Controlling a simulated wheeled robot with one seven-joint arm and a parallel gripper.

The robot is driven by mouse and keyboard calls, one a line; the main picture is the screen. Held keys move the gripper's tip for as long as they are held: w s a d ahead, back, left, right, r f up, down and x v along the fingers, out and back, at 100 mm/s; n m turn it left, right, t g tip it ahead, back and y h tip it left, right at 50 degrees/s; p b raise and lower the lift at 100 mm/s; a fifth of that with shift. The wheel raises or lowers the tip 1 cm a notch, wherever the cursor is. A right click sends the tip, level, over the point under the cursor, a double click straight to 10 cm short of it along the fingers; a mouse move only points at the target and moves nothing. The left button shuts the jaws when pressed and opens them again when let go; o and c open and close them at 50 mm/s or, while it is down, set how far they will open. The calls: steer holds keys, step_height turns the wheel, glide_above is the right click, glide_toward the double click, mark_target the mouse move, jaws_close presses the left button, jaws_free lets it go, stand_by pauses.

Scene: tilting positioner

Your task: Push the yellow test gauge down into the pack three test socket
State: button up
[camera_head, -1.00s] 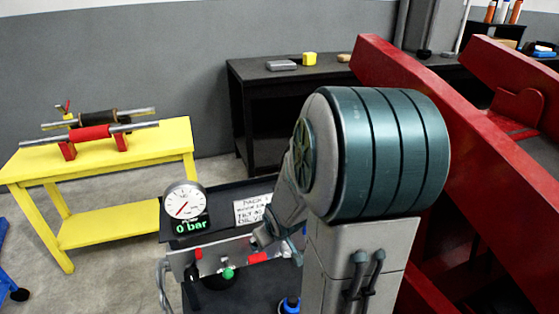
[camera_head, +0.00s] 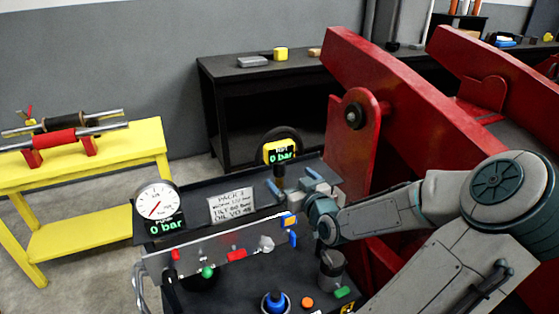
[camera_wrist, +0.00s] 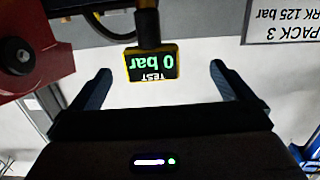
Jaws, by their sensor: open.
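The yellow test gauge (camera_head: 281,151) stands upright at the back of the dark pack cart, with a dark stem below it and a display reading 0 bar. In the wrist view the gauge (camera_wrist: 152,64) appears upside down, between and beyond the two blue fingers. My gripper (camera_head: 289,178) is open close to the gauge, with its fingers spread; it also shows in the wrist view (camera_wrist: 160,68). I see no finger touching the gauge. The test socket is not distinct; I cannot tell how deep the stem sits.
A PACK 3 sign (camera_head: 232,206) and a round dial gauge (camera_head: 157,201) reading 0 bar are on the cart's left. A panel with coloured valve handles (camera_head: 236,255) runs in front. The red tilting frame (camera_head: 354,150) stands close on the right. A yellow bench (camera_head: 85,195) is at left.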

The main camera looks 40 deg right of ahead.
mark_target(281, 158)
steer(key=shift+t, duration=0.4)
steer(key=w+d, duration=0.1)
steer(key=w, duration=0.1)
steer(key=w+r, duration=0.1)
steer(key=w, duration=0.1)
steer(key=w+d, duration=0.1)
steer(key=w, duration=0.1)
steer(key=shift+w+d+r, duration=0.2)
steer(key=shift+d, duration=0.15)
steer(key=shift+h, duration=0.4)
steer(key=shift+x, duration=3.25)
steer(key=shift+s+d, duration=0.1)
steer(key=shift+c, duration=0.3)
steer(key=c, duration=1)
